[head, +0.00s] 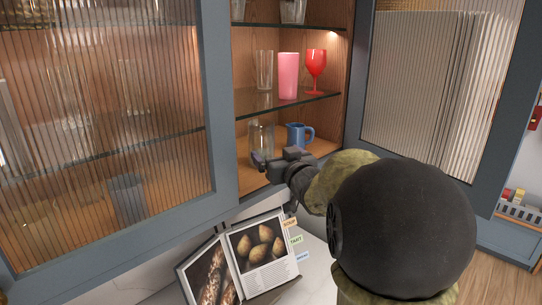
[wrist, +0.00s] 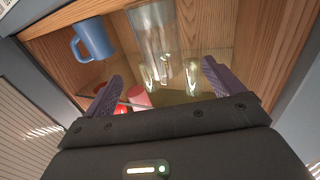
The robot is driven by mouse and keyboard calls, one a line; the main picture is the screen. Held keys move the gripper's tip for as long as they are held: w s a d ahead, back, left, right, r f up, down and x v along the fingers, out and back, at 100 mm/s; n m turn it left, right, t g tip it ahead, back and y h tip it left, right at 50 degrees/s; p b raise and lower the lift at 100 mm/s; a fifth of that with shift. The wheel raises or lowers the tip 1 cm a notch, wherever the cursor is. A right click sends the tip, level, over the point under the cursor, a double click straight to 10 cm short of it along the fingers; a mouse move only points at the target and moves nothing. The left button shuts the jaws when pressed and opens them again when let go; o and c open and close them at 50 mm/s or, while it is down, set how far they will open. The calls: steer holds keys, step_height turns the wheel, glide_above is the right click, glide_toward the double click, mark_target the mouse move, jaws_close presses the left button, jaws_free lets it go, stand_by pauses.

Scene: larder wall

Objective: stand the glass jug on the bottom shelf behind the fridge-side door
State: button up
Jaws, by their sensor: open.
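A clear glass vessel that looks like the glass jug (head: 261,138) stands upright on the bottom shelf (head: 248,181), left of a blue mug (head: 298,135). My gripper (head: 270,160) is in front of it at the opening, open and empty. In the wrist view the purple fingers of my gripper (wrist: 161,82) are spread apart, and the clear vessel (wrist: 154,38) lies beyond them, with a visible gap. The blue mug (wrist: 93,38) is to its left there. The right door (head: 425,85) with ribbed glass is swung open. I cannot tell which door is fridge-side.
The middle glass shelf (head: 258,103) holds a clear glass (head: 264,70), a pink tumbler (head: 288,76) and a red goblet (head: 316,70). A ribbed-glass door (head: 105,130) covers the left side. An open cookbook (head: 255,256) stands on the counter below.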

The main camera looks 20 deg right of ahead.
steer(key=s, duration=0.3)
steer(key=shift+s+b, duration=0.1)
steer(key=shift+b, duration=0.2)
